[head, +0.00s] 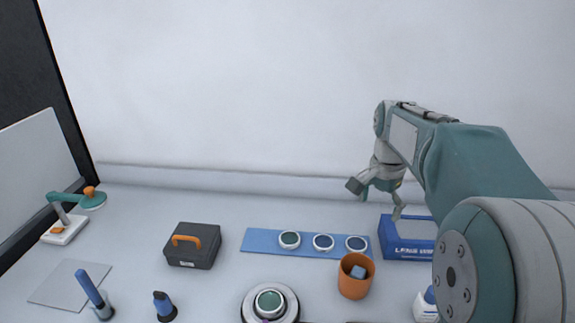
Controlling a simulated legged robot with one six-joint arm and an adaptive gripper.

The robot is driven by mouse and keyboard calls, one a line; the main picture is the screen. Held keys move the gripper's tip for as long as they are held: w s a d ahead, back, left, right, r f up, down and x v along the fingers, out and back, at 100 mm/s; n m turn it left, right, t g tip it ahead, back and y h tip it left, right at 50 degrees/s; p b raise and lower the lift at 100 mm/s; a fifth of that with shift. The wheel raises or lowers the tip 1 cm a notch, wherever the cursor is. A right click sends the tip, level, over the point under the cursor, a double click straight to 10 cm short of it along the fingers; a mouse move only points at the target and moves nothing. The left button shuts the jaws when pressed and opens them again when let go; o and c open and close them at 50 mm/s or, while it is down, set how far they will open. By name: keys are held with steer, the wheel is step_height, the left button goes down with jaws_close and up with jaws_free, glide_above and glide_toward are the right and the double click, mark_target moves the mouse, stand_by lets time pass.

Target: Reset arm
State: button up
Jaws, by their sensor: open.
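My gripper (377,197) hangs at the end of my teal and grey arm, above the right part of the bench. Its fingers point down and are spread open, with nothing between them. It is above and a little left of a blue box with lettering (390,240), apart from the things on the bench. My arm comes in from the right edge and hides part of the bench there.
On the bench are a blue mat (262,241) with three lens-like discs, an orange cup (355,285) holding a blue block, a round device (270,305), a dark case (193,246), a teal lamp (78,200), and a blue-handled tool (95,292). A white wall stands behind.

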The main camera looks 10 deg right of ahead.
steer(key=s+a+f+n+t, duration=0.1)
steer(key=s+a+n+t, duration=0.1)
steer(key=s+a+n, duration=0.4)
steer(key=s+a+f+n+t, duration=0.1)
steer(key=s+a+n+t, duration=0.2)
steer(key=s, duration=1)
steer(key=shift+s+a+f+n+t, duration=0.15)
steer(key=shift+a+n+t, duration=0.15)
steer(key=shift+a+n, duration=1.55)
steer(key=shift+a, duration=0.1)
